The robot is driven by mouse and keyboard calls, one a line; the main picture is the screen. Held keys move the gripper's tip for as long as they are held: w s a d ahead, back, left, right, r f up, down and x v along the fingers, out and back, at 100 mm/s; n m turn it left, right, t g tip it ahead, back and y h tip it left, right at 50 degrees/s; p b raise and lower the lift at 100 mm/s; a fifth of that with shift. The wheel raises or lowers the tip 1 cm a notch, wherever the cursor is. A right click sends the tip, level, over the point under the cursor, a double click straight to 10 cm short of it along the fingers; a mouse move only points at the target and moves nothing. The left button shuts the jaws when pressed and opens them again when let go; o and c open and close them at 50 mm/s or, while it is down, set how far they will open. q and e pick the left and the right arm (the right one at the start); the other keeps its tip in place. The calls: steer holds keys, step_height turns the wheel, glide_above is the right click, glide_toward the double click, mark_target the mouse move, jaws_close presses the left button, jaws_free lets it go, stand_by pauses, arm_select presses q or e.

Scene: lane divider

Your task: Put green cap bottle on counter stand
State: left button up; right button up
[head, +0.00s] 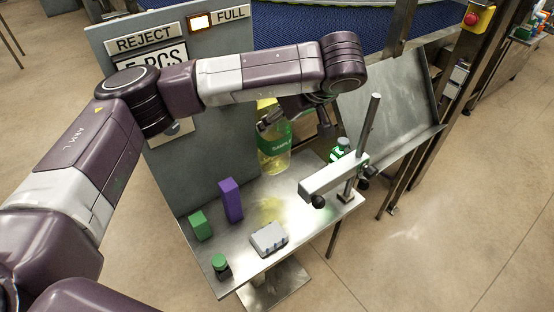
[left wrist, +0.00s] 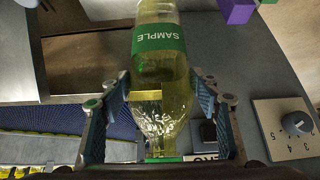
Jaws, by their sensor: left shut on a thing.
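A clear bottle of yellow liquid (head: 274,158) with a green SAMPLE label hangs roughly upright in my left gripper (head: 285,117). In the left wrist view the bottle (left wrist: 160,68) is between the two fingers of the left gripper (left wrist: 162,100), which is shut on it. A bit of green shows at its neck end, near the palm; the cap is mostly hidden. The bottle appears above the small steel counter stand (head: 290,190), with a yellow glow on the top beneath it. My right gripper is out of view.
On the steel top are a purple block (head: 230,200), a green block (head: 200,226), a grey case (head: 268,238) and a small green-capped jar (head: 220,265). A post with a clamp arm (head: 335,175) stands at the right, with a green-topped item (head: 341,149) behind. A grey panel rises at the left.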

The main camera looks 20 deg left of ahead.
mark_target(282, 154)
arm_select(q)
step_height(282, 154, down, 7)
steer(key=shift+r, duration=0.2)
steer(key=shift+f, duration=0.9)
step_height(282, 154, down, 2)
steer(key=shift+f+p, duration=0.25)
steer(key=shift+p, duration=0.25)
steer(key=shift+f, duration=0.4)
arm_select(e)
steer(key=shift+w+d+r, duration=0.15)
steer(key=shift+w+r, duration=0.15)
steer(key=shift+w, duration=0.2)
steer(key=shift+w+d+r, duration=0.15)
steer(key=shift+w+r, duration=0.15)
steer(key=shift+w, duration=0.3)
